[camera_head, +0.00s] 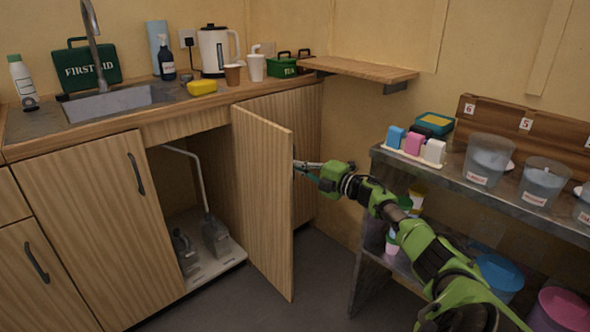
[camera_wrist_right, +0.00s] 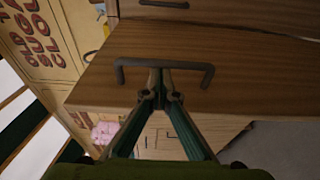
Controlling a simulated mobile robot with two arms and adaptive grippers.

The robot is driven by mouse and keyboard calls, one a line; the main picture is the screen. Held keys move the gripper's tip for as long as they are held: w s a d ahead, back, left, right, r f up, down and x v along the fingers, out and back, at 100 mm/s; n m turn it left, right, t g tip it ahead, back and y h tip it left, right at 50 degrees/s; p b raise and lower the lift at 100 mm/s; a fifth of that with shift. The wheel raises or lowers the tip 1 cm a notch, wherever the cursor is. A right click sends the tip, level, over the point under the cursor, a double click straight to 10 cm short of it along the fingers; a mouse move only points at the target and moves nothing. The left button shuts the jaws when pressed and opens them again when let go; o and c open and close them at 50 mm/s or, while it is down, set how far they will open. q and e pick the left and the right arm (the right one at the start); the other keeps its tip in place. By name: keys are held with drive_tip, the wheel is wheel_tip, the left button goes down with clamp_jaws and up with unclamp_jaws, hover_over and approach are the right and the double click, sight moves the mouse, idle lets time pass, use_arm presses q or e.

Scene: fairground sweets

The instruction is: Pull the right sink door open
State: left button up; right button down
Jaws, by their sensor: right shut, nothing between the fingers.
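The right sink door (camera_head: 263,195) stands wide open, swung out from the cabinet under the sink counter. Its handle side is turned away from the head view, toward my right arm. My right gripper (camera_head: 299,165) is at that face, its tips partly hidden by the door edge. In the right wrist view the door (camera_wrist_right: 95,85) carries a dark bar handle (camera_wrist_right: 192,67). My right gripper (camera_wrist_right: 161,76) is shut, with its fingertips right at the middle of the handle and nothing between them. I cannot tell whether they touch it. My left gripper is not in view.
The left sink door (camera_head: 90,225) is closed. The open cabinet shows a white pipe (camera_head: 203,180) and dark items on its floor. A metal shelf unit (camera_head: 470,190) with tubs stands right of my arm. Floor (camera_head: 315,275) is clear between door and shelf.

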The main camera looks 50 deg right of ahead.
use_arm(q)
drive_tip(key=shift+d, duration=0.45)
use_arm(e)
drive_tip(key=shift+d, duration=0.5)
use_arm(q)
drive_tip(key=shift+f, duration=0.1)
